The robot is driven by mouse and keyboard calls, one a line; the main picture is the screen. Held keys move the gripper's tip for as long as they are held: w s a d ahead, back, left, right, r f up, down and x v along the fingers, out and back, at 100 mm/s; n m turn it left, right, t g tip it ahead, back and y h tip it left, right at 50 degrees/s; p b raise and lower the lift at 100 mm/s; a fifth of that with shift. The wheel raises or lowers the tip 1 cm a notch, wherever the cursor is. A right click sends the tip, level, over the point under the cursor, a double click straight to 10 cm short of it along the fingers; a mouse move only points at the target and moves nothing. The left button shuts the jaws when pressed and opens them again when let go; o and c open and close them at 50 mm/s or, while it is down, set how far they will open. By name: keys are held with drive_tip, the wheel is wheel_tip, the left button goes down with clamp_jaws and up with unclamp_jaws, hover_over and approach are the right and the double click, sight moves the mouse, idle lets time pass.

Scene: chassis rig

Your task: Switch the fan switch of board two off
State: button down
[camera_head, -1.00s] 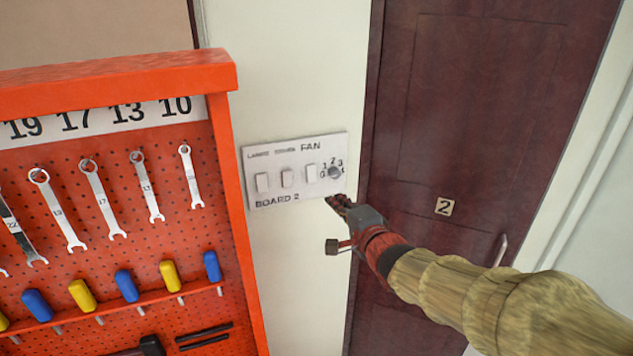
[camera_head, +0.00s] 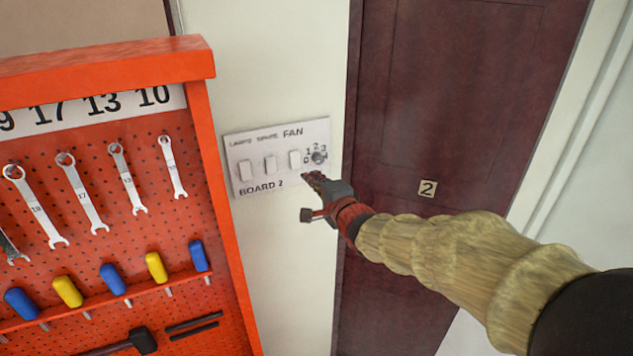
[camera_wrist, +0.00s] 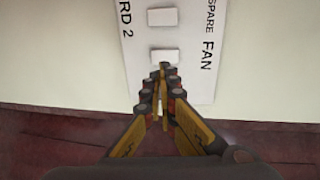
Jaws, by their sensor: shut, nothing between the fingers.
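The white BOARD 2 panel (camera_head: 232,158) is on the wall between the orange tool rack and the dark door. It carries a row of white rocker switches and a round knob (camera_head: 319,157) at its right end. The fan switch (camera_head: 295,160) is the rocker under the FAN label; its on or off position is too small to tell. In the wrist view it appears to be the rocker (camera_wrist: 164,56) just beyond my fingertips. My gripper (camera_head: 312,178) is shut and empty, just below and right of the fan switch. Contact cannot be told. In the wrist view the fingers (camera_wrist: 163,72) hide part of the panel.
The orange tool rack (camera_head: 205,130) with wrenches and screwdrivers stands close on the left. Bare wall shows below the panel.

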sight(296, 164)
drive_tip(key=p+x, duration=0.1)
drive_tip(key=x, duration=0.8)
drive_tip(key=shift+p, duration=0.4)
drive_tip(key=shift+f, duration=0.15)
